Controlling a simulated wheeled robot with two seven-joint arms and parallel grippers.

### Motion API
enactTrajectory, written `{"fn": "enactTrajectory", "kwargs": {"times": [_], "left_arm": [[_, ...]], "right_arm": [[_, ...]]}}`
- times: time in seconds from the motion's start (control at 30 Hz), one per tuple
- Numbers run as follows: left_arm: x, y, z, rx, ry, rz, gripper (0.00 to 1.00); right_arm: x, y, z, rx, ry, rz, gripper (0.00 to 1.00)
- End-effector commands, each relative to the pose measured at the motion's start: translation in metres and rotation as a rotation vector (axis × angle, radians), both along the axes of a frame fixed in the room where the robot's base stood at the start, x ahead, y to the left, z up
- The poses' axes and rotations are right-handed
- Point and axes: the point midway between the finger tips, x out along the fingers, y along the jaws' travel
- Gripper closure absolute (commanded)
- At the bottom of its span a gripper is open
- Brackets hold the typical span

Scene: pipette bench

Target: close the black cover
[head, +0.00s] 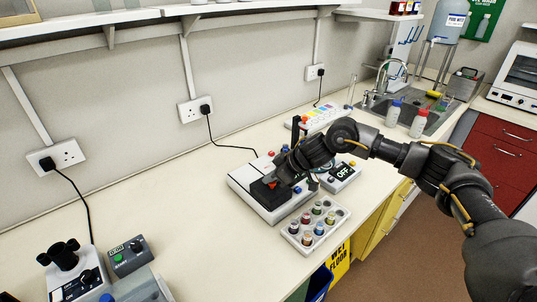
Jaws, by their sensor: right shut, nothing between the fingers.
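A white bench instrument (243,187) stands in the middle of the bench. A black cover (262,196) shows as a dark, flat patch on its top, partly hidden by my right gripper. My right gripper (272,184) comes in from the right, points down and left, and is shut and empty. Its tips are at or just above the black part; I cannot tell if they touch. The cover looks low and roughly flat, but its far edge is hidden by my gripper. My left gripper is not in view.
A rack of colored-cap vials (316,226) stands in front of the instrument. A box reading OFF (342,175) is to its right, with an upright black piece (296,131) behind. White bottles (393,112) stand by the sink.

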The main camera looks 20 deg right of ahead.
Motion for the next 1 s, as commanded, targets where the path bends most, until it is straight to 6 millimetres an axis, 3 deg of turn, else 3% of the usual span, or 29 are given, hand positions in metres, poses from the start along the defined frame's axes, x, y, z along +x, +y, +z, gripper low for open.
{"fn": "enactTrajectory", "kwargs": {"times": [0.47, 1.0], "left_arm": [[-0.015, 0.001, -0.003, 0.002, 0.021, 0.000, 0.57], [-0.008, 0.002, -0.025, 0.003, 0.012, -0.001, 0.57]], "right_arm": [[-0.007, -0.006, -0.001, -0.006, 0.009, 0.000, 1.00], [-0.046, -0.049, 0.068, -0.003, 0.002, 0.004, 1.00]]}}
